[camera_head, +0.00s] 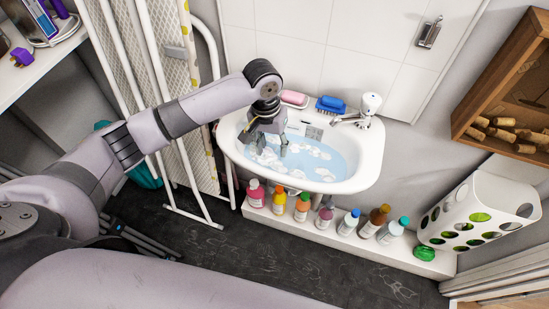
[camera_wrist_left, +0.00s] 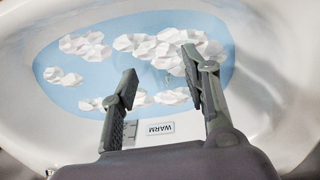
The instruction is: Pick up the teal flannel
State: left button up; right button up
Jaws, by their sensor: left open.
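My left gripper (camera_head: 272,148) reaches down over the white basin (camera_head: 366,172), with its fingers apart and empty. The left wrist view shows the open fingers (camera_wrist_left: 160,68) over pale blue water (camera_wrist_left: 130,30) with white foam clumps. A label reading WARM (camera_wrist_left: 160,128) shows between the fingers. I cannot make out a teal flannel in the basin in either view; foam and the gripper cover part of the water. A teal thing (camera_head: 148,178) stands low behind my left arm, mostly hidden; I cannot tell what it is. My right gripper is not in view.
A pink soap (camera_head: 293,98), a blue brush (camera_head: 331,104) and the tap (camera_head: 368,108) sit along the basin's back rim. Several bottles (camera_head: 348,222) line the ledge below. An ironing board (camera_head: 166,40) leans at left; a white perforated basket (camera_head: 482,208) hangs at right.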

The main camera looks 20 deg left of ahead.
aim_at(273, 155)
pick_arm(q)
jog(key=f, duration=0.5)
jog(key=shift+w+f, duration=0.3)
jog(key=shift+f, duration=0.05)
jog(key=shift+c, duration=0.6)
jog(key=c, duration=0.7)
notch_tip(273, 155, up, 10)
jog(key=shift+r, duration=0.1)
